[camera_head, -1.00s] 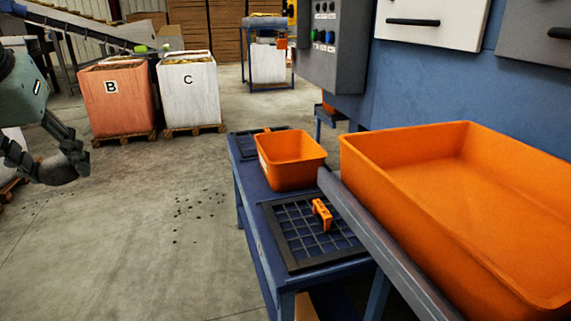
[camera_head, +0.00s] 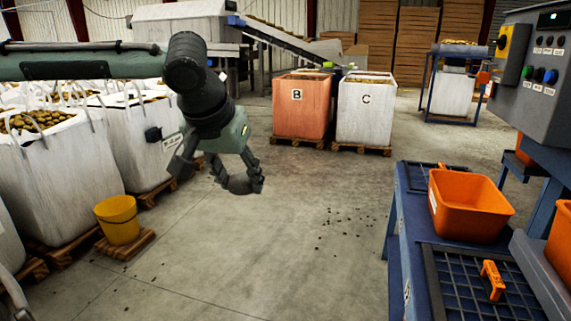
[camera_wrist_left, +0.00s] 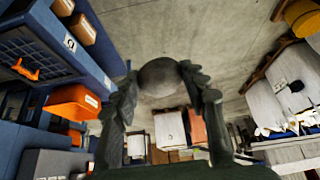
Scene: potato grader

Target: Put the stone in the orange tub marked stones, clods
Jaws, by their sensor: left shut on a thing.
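My left gripper (camera_head: 240,186) hangs over the open concrete floor in the head view, left of the blue bench. It is shut on a roundish grey stone (camera_wrist_left: 160,77), which shows between both fingers in the left wrist view. In the head view the stone (camera_head: 238,184) is partly covered by the fingers. The orange tub (camera_head: 468,207) stands on the bench at the right, well apart from the gripper, and looks empty. It also shows in the left wrist view (camera_wrist_left: 72,102) with a white label too small to read. My right gripper is not in view.
The blue bench (camera_head: 409,250) carries a dark grid (camera_head: 465,290) with an orange handle (camera_head: 492,280). Crates B (camera_head: 300,115) and C (camera_head: 366,112) stand behind. A yellow bucket (camera_head: 118,220) and white potato bags (camera_head: 60,180) are at the left.

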